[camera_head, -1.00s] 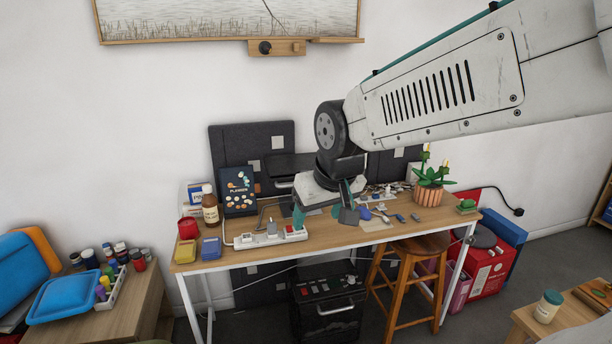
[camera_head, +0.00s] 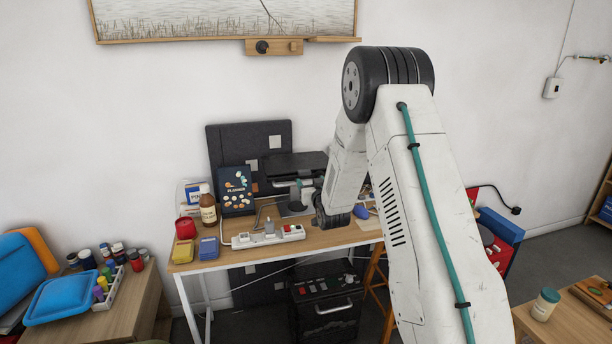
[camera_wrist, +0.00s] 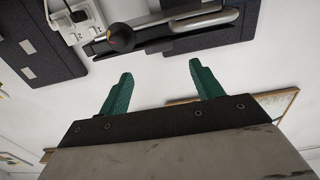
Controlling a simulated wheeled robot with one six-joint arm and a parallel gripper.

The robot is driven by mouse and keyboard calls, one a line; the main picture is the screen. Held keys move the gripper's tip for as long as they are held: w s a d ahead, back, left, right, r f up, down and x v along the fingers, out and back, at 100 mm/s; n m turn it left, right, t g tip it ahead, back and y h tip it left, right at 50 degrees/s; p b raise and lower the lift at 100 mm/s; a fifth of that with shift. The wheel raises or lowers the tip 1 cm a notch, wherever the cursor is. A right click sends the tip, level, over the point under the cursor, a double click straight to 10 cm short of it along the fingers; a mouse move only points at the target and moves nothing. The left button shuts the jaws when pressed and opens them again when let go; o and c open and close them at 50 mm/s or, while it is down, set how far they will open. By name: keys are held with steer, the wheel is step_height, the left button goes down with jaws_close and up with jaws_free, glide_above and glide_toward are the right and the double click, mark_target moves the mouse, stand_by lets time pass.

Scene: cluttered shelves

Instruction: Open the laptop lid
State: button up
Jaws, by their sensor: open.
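A dark, flat, laptop-like thing (camera_head: 294,164) stands at the back of the wooden desk (camera_head: 235,250), partly behind my arm. I cannot tell for sure how far its lid is raised. In the wrist view, a dark slab with a silver edge (camera_wrist: 195,24) crosses the top; it seems to be the same thing. My gripper (camera_wrist: 157,80) has two green fingers spread wide with nothing between them. The fingertips appear apart from the slab. In the head view my gripper is small and partly hidden by my arm, near the front of the dark thing.
A white power strip (camera_head: 265,237) lies at the desk's front, with a brown bottle (camera_head: 208,207) and a planner box (camera_head: 236,190) to the left. A dark round thing (camera_wrist: 121,38) sits close to the slab in the wrist view. My arm hides the desk's right side.

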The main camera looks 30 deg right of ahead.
mark_target(305, 172)
steer(key=x, duration=0.7)
steer(key=shift+w+d, duration=0.15)
steer(key=shift+w, duration=0.25)
